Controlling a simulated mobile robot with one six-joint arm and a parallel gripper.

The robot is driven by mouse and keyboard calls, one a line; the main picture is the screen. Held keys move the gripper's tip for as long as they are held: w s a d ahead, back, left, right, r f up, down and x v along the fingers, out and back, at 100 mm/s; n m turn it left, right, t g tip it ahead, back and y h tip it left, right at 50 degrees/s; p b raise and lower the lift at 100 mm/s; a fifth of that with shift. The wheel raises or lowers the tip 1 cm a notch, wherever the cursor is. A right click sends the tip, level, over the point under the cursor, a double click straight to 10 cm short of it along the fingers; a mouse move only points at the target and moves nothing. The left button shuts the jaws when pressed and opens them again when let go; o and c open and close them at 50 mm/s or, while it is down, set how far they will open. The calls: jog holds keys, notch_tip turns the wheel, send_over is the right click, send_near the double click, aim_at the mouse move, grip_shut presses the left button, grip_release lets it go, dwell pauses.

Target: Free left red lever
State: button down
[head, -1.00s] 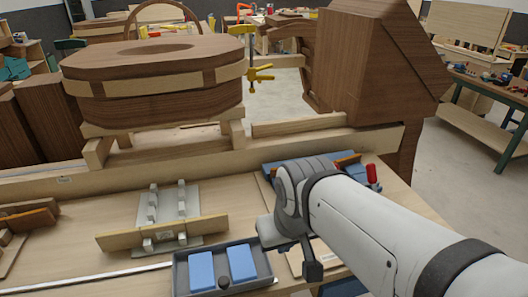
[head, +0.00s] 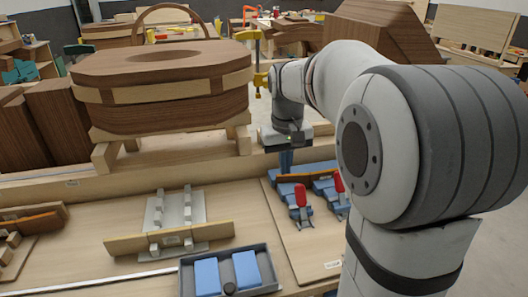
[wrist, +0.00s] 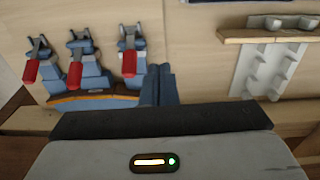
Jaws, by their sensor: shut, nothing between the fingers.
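In the head view, a left red lever (head: 301,194) and a second red lever (head: 338,182) stand on blue toggle clamps at a curved wooden strip (head: 294,177). The wrist view, seen from the opposite side, shows three red levers; its rightmost (wrist: 129,62) appears to be the left one. My gripper (head: 286,168) points down just behind the left clamp, its blue fingers together and empty. In the wrist view the fingers (wrist: 159,84) show beside the rightmost clamp, apart from its red handle. The third lever is hidden behind my arm in the head view.
A grey tray with blue blocks (head: 229,272) lies at the front. A grey fixture with a wooden strip (head: 170,236) stands left of the clamp board. A large wooden form (head: 160,85) stands behind the bench rail. Bare board lies in front of the levers.

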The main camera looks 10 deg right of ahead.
jog(key=g, duration=0.2)
send_over(302, 201)
jog(key=w+a, duration=0.4)
jog(key=w, duration=0.1)
notch_tip(302, 201, down, 2)
jog(key=w+d+f+g+p, duration=0.2)
jog(key=w+d+f, duration=0.3)
jog(key=w+f, duration=0.2)
jog(key=p+x, duration=0.1)
jog(key=x, duration=0.2)
jog(key=p+x, duration=0.1)
jog(key=x, duration=0.5)
jog(key=shift+w+a+p, duration=0.1)
jog(key=shift+a+p, duration=0.3)
jog(key=s+r, duration=0.1)
jog(key=s+r+p, duration=0.1)
jog(key=s, duration=0.1)
jog(key=shift+t, duration=0.4)
